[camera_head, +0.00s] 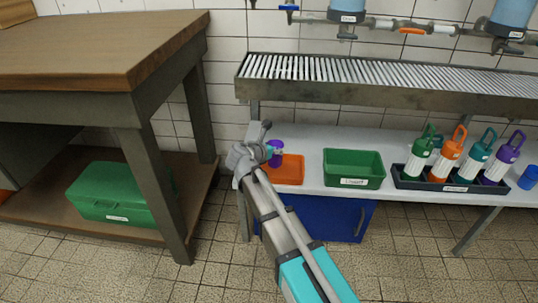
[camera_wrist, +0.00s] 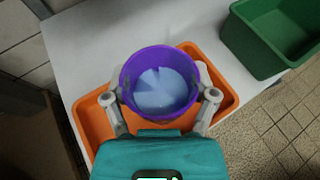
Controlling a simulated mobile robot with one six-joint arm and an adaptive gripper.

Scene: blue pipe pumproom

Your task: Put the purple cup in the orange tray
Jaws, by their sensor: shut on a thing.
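The purple cup (camera_wrist: 126,77) is between the two fingers of my gripper (camera_wrist: 160,105) in the wrist view, with its pale inside facing the camera. My gripper is shut on it. The orange tray (camera_wrist: 226,92) shows behind and around the cup, which overlaps it in this view. In the head view, my gripper (camera_head: 262,152) is at the left end of the white shelf, and part of the purple cup (camera_head: 277,147) shows just beside it. The orange tray (camera_head: 291,171) is right there, partly hidden by my arm. I cannot tell whether the cup touches the tray.
A green bin (camera_head: 353,168) stands right of the orange tray on the white shelf (camera_head: 312,146). A dark rack (camera_head: 448,184) with several coloured bottles is farther right, then a blue cup (camera_head: 528,177). The slatted metal shelf (camera_head: 380,78) is above. A wooden table (camera_head: 100,45) stands left.

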